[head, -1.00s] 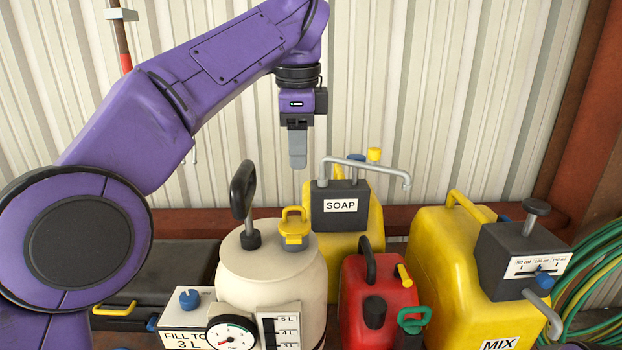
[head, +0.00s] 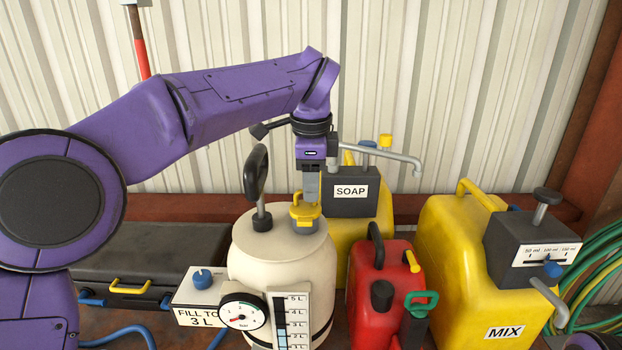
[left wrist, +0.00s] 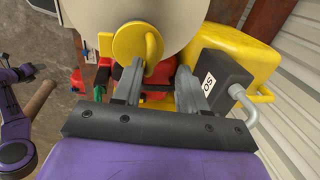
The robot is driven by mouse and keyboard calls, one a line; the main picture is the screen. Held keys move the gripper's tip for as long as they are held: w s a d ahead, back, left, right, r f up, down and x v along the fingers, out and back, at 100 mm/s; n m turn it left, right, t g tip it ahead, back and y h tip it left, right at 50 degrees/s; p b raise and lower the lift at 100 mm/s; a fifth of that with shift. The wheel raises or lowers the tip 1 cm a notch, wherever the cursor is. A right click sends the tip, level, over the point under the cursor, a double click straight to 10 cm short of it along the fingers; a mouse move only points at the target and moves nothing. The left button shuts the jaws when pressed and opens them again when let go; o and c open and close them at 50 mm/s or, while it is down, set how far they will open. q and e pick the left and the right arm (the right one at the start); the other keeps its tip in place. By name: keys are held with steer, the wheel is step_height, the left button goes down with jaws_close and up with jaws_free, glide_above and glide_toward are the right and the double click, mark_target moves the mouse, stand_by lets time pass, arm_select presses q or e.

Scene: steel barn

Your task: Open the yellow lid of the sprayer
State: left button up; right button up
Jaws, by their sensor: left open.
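The sprayer (head: 280,253) is a cream tank with a black pump handle (head: 257,180) and a pressure gauge on its front. Its yellow lid (head: 304,213), with a raised loop handle, sits on the tank's top right and looks closed. The lid (left wrist: 128,42) also shows at the top of the left wrist view. My left gripper (head: 312,200) points down right at the lid, its fingers partly overlapping the loop. In the left wrist view the fingers (left wrist: 160,78) are apart with nothing held; contact with the loop cannot be told. My right gripper is not in view.
A yellow SOAP can (head: 365,228) with a grey spout stands close behind the lid. A red can (head: 375,280) stands to the right, then a yellow MIX can (head: 445,250). A FILL TO 3 L box (head: 197,295) and dark case (head: 150,256) are left.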

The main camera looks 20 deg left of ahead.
mark_target(309, 210)
arm_select(q)
steer(key=shift+w+a+r, duration=0.1)
steer(key=c, duration=0.3)
steer(key=shift+s+d+r, duration=0.1)
steer(key=shift+s+r, duration=0.25)
steer(key=shift+s, duration=0.3)
steer(key=shift+s+d+r, duration=0.1)
steer(key=shift+s+r, duration=0.2)
steer(key=shift+s, duration=0.3)
jaws_close()
steer(key=shift+s+d, duration=0.1)
steer(key=shift+s, duration=0.15)
steer(key=shift+w+a+f, duration=0.2)
steer(key=shift+w, duration=0.2)
steer(key=shift+w+a+f, duration=0.15)
steer(key=shift+w, duration=0.25)
steer(key=shift+s+d+r, duration=0.2)
steer(key=shift+s, duration=0.1)
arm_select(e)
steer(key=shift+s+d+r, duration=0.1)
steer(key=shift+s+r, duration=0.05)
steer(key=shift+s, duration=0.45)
arm_select(q)
steer(key=shift+w+a, duration=0.1)
